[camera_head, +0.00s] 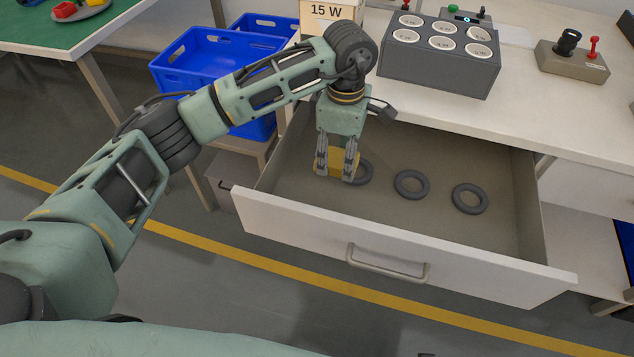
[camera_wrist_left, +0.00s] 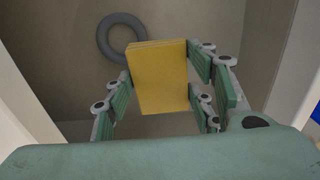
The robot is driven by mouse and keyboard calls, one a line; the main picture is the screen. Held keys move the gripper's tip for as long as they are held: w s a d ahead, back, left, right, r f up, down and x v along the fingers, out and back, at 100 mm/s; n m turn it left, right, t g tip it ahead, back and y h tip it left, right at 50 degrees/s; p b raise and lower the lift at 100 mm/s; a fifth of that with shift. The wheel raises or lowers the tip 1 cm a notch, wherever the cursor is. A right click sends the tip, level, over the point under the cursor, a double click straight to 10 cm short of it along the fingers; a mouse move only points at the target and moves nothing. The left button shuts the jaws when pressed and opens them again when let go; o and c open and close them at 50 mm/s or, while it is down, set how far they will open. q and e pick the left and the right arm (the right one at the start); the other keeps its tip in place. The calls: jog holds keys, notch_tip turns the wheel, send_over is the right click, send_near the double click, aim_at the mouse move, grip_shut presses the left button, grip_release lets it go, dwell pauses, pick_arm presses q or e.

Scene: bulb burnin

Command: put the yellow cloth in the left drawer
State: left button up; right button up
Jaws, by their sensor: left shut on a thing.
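The yellow cloth (camera_head: 345,161) is a small folded block between the fingers of my left gripper (camera_head: 337,168). It also shows in the left wrist view (camera_wrist_left: 158,78), with finger pads on both sides of it. The left gripper is shut on the cloth and points down inside the open drawer (camera_head: 400,272), near its left end. I cannot tell whether the cloth touches the drawer floor. My right gripper is not in view.
Several grey rings lie on the drawer floor: one beside the cloth (camera_head: 364,172), one in the middle (camera_head: 411,184), one further right (camera_head: 470,199). A grey socket block (camera_head: 440,65) and a switch box (camera_head: 572,62) stand on the bench above. Blue crates (camera_head: 205,50) stand left.

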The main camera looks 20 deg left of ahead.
pick_arm(q)
send_over(310, 195)
notch_tip(310, 195, down, 4)
jog(key=shift+f, duration=0.25)
notch_tip(310, 195, down, 3)
jog(key=shift+s+f, duration=0.1)
jog(key=shift+f, duration=0.3)
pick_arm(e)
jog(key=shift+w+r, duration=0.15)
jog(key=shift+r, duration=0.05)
pick_arm(q)
jog(key=o, duration=1.2)
jog(key=shift+c, duration=0.2)
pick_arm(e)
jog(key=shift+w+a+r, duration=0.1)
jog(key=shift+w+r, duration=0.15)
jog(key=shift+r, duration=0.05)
